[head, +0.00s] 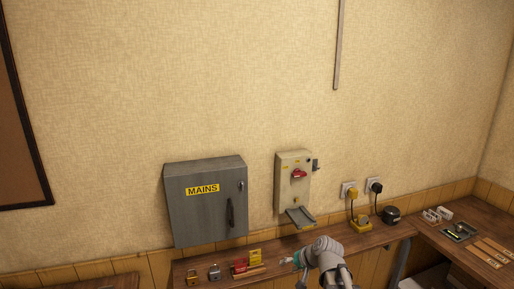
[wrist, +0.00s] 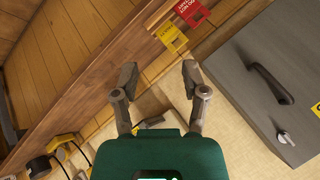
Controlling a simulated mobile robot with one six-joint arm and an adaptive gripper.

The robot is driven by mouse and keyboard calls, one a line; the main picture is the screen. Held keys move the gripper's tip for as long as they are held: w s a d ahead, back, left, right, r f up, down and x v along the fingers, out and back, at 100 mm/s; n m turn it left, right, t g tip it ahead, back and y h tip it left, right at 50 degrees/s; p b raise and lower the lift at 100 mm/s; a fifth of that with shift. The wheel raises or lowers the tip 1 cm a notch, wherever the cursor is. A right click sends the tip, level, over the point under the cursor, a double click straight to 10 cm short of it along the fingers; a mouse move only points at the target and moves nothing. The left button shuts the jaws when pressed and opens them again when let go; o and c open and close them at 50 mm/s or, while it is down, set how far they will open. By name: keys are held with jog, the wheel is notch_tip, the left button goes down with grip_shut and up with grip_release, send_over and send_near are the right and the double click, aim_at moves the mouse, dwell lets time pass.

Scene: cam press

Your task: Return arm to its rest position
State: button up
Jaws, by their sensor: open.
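My gripper (wrist: 158,82) is open in the wrist view, its two grey fingers apart with nothing between them. In the head view my gripper (head: 290,261) is low in the picture, over or just in front of the wooden bench, pointing left; its fingers are too small to make out there. My grey arm (head: 328,255) comes up from the bottom edge, below the beige wall unit, and is bent toward the left.
A grey MAINS cabinet (head: 205,205) and a beige unit (head: 292,165) with a red part hang on the wall. Padlocks (head: 214,272) and red and yellow tags (head: 254,258) line the bench (head: 385,236).

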jog(key=s+d+f+n+g+h+b, duration=0.1)
jog(key=s+d+f+g+h, duration=0.1)
jog(key=s, duration=0.5)
jog(key=s+d+f+n+g+h+b, duration=0.1)
jog(key=s+d+f+g+h, duration=0.2)
jog(key=s, duration=0.4)
jog(key=shift+s+d+f+h, duration=0.15)
jog(key=shift+d+f+h, duration=0.4)
jog(key=shift+f, duration=0.4)
jog(key=shift+c, duration=0.3)
